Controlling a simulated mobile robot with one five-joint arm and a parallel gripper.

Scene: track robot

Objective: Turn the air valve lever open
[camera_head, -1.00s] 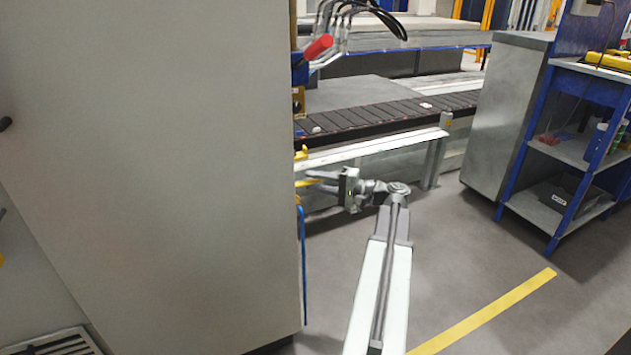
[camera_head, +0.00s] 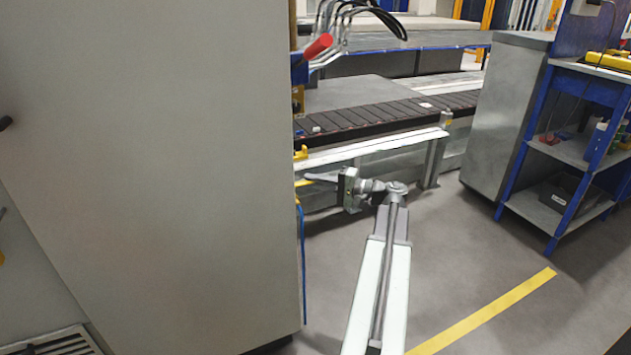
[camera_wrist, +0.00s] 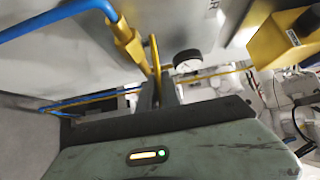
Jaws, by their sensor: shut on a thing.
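The yellow air valve lever (camera_wrist: 155,58) stands out from the air line in the wrist view, its lower end between my gripper's fingers. My gripper (camera_wrist: 160,93) is shut on the lever. In the head view, my gripper (camera_head: 312,179) reaches left to the edge of the large grey cabinet, and only a small yellow piece (camera_head: 303,184) shows near its fingertips. The cabinet hides most of the valve there. In the wrist view, a brass-yellow fitting (camera_wrist: 127,40) with a blue hose (camera_wrist: 62,18) sits left of the lever, and a round gauge (camera_wrist: 187,60) sits right.
The grey cabinet (camera_head: 150,170) fills the left of the head view. A conveyor (camera_head: 390,118) runs behind my gripper. A blue-framed shelf (camera_head: 575,150) stands right. The floor around the yellow line (camera_head: 490,308) is clear. A yellow box (camera_wrist: 285,45) is at the wrist view's upper right.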

